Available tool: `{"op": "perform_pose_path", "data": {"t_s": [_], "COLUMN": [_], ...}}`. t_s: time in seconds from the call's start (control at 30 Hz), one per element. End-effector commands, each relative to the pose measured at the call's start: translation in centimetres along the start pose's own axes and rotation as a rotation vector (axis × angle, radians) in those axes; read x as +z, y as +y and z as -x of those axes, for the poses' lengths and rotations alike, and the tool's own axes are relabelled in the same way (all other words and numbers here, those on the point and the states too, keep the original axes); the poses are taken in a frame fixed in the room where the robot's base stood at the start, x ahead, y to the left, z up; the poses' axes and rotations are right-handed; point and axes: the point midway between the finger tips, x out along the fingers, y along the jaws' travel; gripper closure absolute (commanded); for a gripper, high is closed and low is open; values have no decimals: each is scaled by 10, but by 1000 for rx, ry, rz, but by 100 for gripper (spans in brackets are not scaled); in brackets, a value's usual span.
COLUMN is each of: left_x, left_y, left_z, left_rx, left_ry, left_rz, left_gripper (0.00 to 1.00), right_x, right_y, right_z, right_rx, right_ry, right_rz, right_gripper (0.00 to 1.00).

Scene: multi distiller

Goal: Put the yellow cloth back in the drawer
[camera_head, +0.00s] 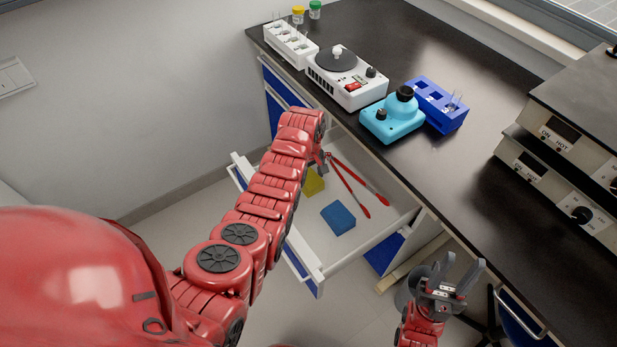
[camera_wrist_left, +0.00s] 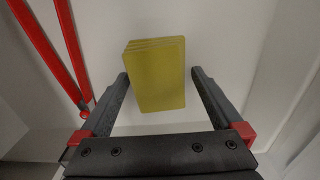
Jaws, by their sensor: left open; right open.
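The yellow cloth (camera_head: 313,183) lies inside the open drawer (camera_head: 385,228), partly hidden by my left arm. In the left wrist view the folded yellow cloth (camera_wrist_left: 156,75) shows on the white drawer bottom. My left gripper (camera_head: 321,165) is over the drawer beside the cloth. Its fingers also show in the left wrist view (camera_wrist_left: 160,80), open, one on each side of the cloth's near part, with gaps between them and the cloth. My right gripper (camera_head: 458,275) is open and empty, outside the drawer to the right.
A blue folded cloth (camera_head: 338,218) and red-handled tongs (camera_head: 350,184) lie in the drawer. The black bench (camera_head: 480,140) behind holds a white stirrer (camera_head: 347,82), a cyan device (camera_head: 391,117), a blue tube rack (camera_head: 440,105) and hot plates (camera_head: 560,150).

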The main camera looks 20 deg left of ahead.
Motion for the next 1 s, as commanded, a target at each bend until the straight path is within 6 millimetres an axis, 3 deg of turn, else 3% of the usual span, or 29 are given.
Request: {"op": "perform_pose_path", "data": {"t_s": [0.23,0.47,0.53,0.7,1.0], "left_x": [-1,-2,0,0,0], "left_y": [0,1,0,0,0], "left_z": [32,88,107,119,119], "left_rx": [2,7,0,0,1], "left_ry": [3,6,1,0,0], "left_rz": [0,0,0,-1,0], "left_gripper": [0,0,0,0,0], "right_x": [0,1,-2,-4,-4], "right_y": [0,0,1,1,1], "right_z": [0,4,-12,-24,-24], "right_rx": [0,0,0,0,0], "right_ry": [0,0,-1,0,0], "right_rz": [0,0,0,0,0], "right_gripper": [57,57,57,57,57]}}
